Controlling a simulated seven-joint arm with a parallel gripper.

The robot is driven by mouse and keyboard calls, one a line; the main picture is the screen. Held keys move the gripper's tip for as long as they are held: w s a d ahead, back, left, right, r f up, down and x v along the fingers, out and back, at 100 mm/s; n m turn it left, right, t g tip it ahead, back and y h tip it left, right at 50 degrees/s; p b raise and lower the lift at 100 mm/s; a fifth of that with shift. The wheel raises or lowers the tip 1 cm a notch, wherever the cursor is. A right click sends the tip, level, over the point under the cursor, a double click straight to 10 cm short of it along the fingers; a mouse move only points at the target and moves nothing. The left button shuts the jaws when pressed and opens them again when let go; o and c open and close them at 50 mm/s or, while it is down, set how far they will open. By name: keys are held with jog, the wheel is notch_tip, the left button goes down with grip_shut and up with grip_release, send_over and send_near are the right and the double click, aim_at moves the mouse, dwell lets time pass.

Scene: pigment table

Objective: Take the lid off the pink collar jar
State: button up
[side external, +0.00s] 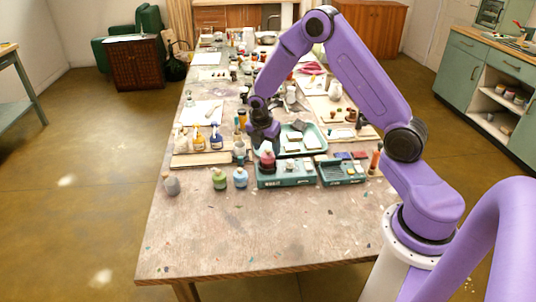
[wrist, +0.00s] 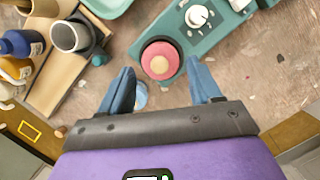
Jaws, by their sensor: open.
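The pink collar jar (wrist: 146,68) shows from above in the wrist view, with a pink ring around a round tan centre and a dark outer edge. In the side external view the pink jar (side external: 267,160) is at the left end of a teal box (side external: 285,180). My gripper (wrist: 163,88) is open and empty, its blue fingers apart. The jar appears just beyond the fingertips, roughly centred between them. In the side external view my gripper (side external: 264,138) is above the jar. Whether the fingers touch it I cannot tell.
A green jar (side external: 219,180), a blue jar (side external: 240,179) and a grey jar (side external: 171,186) stand left of the teal box. Bottles (side external: 215,141) stand on a wooden board behind them. A teal tray (side external: 322,150) lies behind the box. The table's front is clear.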

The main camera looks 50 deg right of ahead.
jog(key=shift+d+f, duration=0.2)
jog(key=shift+f, duration=0.45)
jog(key=shift+c, duration=0.4)
jog(key=c, duration=1)
grip_shut()
jog(key=shift+f, duration=0.1)
